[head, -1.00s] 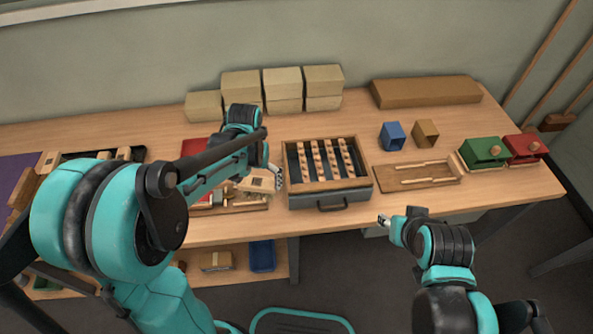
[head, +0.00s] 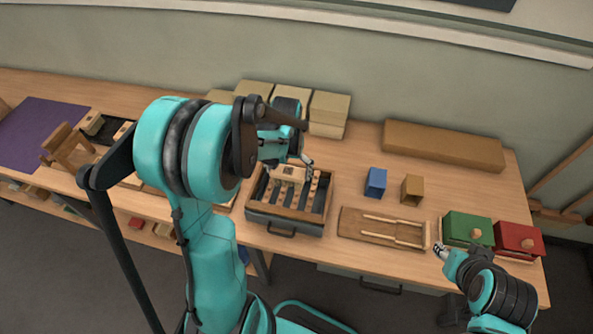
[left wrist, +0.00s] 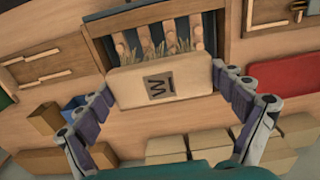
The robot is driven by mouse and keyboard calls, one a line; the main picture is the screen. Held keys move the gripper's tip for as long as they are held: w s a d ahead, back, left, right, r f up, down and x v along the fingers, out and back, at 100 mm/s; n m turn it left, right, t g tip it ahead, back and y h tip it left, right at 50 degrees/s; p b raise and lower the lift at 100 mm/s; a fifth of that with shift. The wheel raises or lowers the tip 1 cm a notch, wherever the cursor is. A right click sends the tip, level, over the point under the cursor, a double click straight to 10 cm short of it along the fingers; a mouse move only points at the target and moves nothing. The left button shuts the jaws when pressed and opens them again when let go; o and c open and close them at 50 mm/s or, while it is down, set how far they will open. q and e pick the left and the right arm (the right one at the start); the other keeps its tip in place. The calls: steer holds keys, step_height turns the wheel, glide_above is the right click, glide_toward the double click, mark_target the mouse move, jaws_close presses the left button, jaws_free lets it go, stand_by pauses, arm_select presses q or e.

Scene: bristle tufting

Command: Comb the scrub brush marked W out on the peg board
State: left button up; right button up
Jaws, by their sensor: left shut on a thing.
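The scrub brush marked W (head: 288,174) is a pale wooden block. In the left wrist view its W label (left wrist: 158,87) faces the camera and tan bristles show at its far edge, by the pegs. My left gripper (head: 303,166) is shut on the block, one finger at each end. The peg board (head: 285,228) is a dark tray with a wooden frame and rows of wooden pegs. The brush is over its back part; whether bristles touch pegs I cannot tell. My right gripper (head: 439,251) is near the table's front right, too small to read.
A wooden tray with thin sticks (head: 355,225) lies right of the peg board. Blue (head: 375,182) and tan (head: 411,190) boxes stand behind it. Green (head: 466,228) and red (head: 518,240) boxes are at far right. Tan blocks (head: 328,110) stand behind the brush.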

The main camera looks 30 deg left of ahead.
mark_target(289, 183)
arm_select(q)
steer(key=shift+f, duration=0.15)
steer(key=shift+f+b, duration=2.35)
steer(key=shift+f, duration=0.9)
steer(key=shift+f+b, duration=0.6)
steer(key=shift+w, duration=0.15)
